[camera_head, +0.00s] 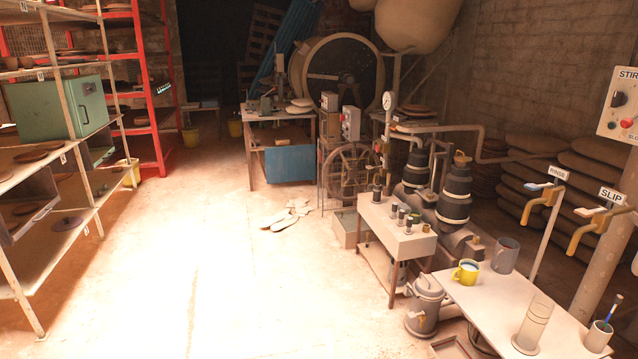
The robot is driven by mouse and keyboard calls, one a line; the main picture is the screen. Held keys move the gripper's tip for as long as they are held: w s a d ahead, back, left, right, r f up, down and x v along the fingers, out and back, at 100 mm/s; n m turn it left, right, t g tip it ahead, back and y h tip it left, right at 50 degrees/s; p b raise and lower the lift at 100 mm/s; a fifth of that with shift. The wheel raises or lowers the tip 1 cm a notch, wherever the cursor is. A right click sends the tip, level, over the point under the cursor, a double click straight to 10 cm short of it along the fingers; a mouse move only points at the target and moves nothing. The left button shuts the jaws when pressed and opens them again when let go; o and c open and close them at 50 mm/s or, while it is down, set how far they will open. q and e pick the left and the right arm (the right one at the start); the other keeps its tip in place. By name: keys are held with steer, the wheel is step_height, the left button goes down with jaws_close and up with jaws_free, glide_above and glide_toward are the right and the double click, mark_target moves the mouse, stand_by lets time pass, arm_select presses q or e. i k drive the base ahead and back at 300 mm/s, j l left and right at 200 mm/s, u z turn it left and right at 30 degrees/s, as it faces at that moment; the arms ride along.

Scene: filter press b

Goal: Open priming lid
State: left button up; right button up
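No label marks a priming lid, so I cannot tell for sure which part it is. Two dark, ribbed pump bodies stand behind the small white bench at the right; the nearer pump body (454,200) has a brass-coloured cap (461,157) on top, which looks seated. A grey metal canister (423,312) stands on the floor between the small bench and the white table, and its top (427,287) looks covered. Neither of my grippers is in view.
The small bench (385,222) holds several dark-topped parts. The white table (485,297) bears a yellow cup (466,272), a grey mug (505,255) and a clear cylinder (533,322). Shelving (85,190) lines the left. The floor (190,260) between is open, with pale flat pieces (285,217) lying there.

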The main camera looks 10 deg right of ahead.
mark_target(459, 158)
steer(key=i+j+z, duration=0.1)
steer(key=i+z, duration=0.3)
steer(key=i, duration=1.95)
